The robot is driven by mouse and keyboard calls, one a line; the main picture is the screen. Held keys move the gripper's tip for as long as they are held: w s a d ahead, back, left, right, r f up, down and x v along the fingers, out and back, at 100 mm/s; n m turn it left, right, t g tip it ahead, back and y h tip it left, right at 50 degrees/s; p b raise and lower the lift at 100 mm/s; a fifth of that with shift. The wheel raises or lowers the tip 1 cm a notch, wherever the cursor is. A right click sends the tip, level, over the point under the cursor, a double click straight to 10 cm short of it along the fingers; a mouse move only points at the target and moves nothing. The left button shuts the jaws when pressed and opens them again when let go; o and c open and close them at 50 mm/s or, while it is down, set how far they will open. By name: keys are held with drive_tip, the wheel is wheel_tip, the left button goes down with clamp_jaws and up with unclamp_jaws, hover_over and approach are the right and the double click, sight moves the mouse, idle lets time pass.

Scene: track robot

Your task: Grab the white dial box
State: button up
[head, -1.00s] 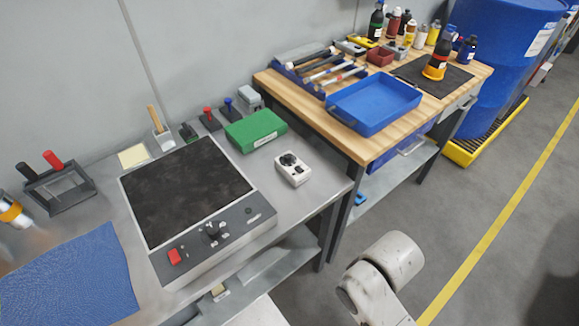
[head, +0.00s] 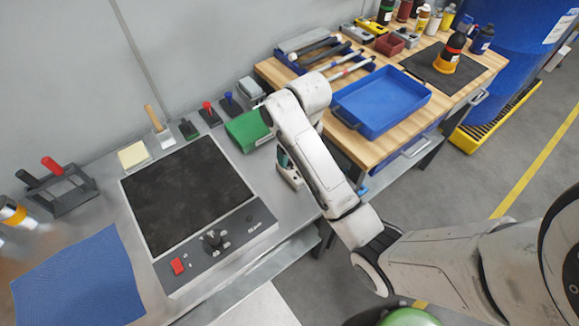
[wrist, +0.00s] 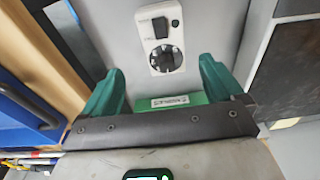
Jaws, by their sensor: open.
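The white dial box (wrist: 161,45) stands out in the wrist view, with a black round dial and a dark switch on its face. It lies in the gap between the two green fingers of my gripper (wrist: 161,68), mostly beyond their tips. The fingers are spread, with nothing held between them. How far the fingertips are above the bench is hard to tell.
A green case (head: 245,130) lies close behind the dial box. A black-topped plate device (head: 188,195) with a red switch is to its left. A wooden table with a blue tray (head: 380,100) is on the right. A blue mat (head: 80,280) lies front left.

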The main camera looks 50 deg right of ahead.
sight(294, 171)
drive_tip(key=f, duration=0.3)
drive_tip(key=shift+w+d, duration=0.1)
drive_tip(key=shift+w, duration=0.1)
drive_tip(key=shift+w+a+f, duration=0.15)
drive_tip(key=shift+a+f, duration=0.05)
drive_tip(key=shift+f, duration=1.2)
drive_tip(key=shift+w+a+f, duration=0.1)
drive_tip(key=shift+a+f, duration=0.05)
drive_tip(key=shift+f, duration=1.2)
drive_tip(key=c, duration=1.2)
